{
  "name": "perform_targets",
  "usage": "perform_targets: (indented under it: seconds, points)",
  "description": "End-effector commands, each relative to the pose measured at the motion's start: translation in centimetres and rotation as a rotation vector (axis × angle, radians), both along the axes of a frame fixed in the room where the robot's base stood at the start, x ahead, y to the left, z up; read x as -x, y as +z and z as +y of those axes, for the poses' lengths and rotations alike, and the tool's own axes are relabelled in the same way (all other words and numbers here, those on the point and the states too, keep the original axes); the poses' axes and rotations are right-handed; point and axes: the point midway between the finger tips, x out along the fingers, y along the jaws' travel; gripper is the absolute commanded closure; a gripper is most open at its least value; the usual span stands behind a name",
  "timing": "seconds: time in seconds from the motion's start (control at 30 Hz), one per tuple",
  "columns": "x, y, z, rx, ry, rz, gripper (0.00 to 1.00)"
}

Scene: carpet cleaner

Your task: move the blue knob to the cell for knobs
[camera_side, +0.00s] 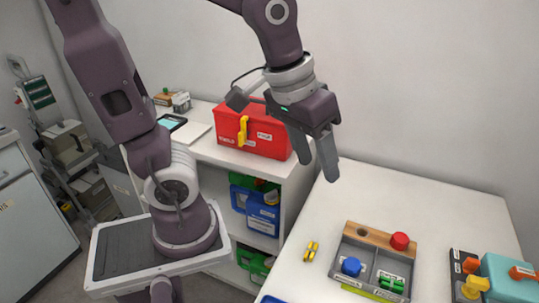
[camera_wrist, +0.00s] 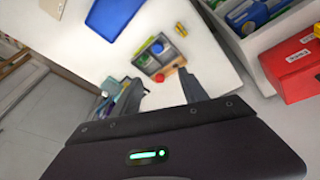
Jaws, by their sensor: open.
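The blue knob (camera_side: 351,266) sits in the left front compartment of a grey divided tray (camera_side: 372,243) on the white table. It also shows, small, in the wrist view (camera_wrist: 157,47). A red knob (camera_side: 400,241) stands on the wooden strip (camera_side: 365,232) along the tray's back, beside an empty round hole. A green part (camera_side: 391,284) lies in the right front compartment. Small labels on the tray are too small to read. My gripper (camera_side: 317,168) is open and empty, high above the table, behind and left of the tray; its fingers also show in the wrist view (camera_wrist: 162,88).
A yellow part (camera_side: 311,251) lies left of the tray. A teal box (camera_side: 507,277) with orange and yellow parts stands at the right. A red box (camera_side: 255,130) sits on the shelf unit at the back left. The table behind the tray is clear.

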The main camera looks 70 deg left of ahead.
Motion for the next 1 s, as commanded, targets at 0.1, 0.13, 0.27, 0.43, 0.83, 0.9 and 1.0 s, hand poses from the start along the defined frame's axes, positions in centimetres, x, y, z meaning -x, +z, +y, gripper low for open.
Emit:
perform_targets:
  seconds: [0.1, 0.13, 0.27, 0.43, 0.83, 0.9, 1.0]
  points:
    - [5.1, 1.8, 0.9, -0.075, -0.12, -0.109, 0.49]
    - [6.0, 1.9, 1.0, -0.092, -0.143, -0.126, 0.49]
    - [8.1, 1.8, 1.3, -0.138, -0.197, -0.164, 0.49]
    - [8.3, 1.8, 1.4, -0.146, -0.207, -0.169, 0.49]
    - [8.3, 1.9, 1.4, -0.144, -0.204, -0.17, 0.49]
    - [8.3, 1.9, 1.4, -0.143, -0.204, -0.17, 0.49]
    - [8.3, 1.9, 1.4, -0.143, -0.204, -0.17, 0.49]
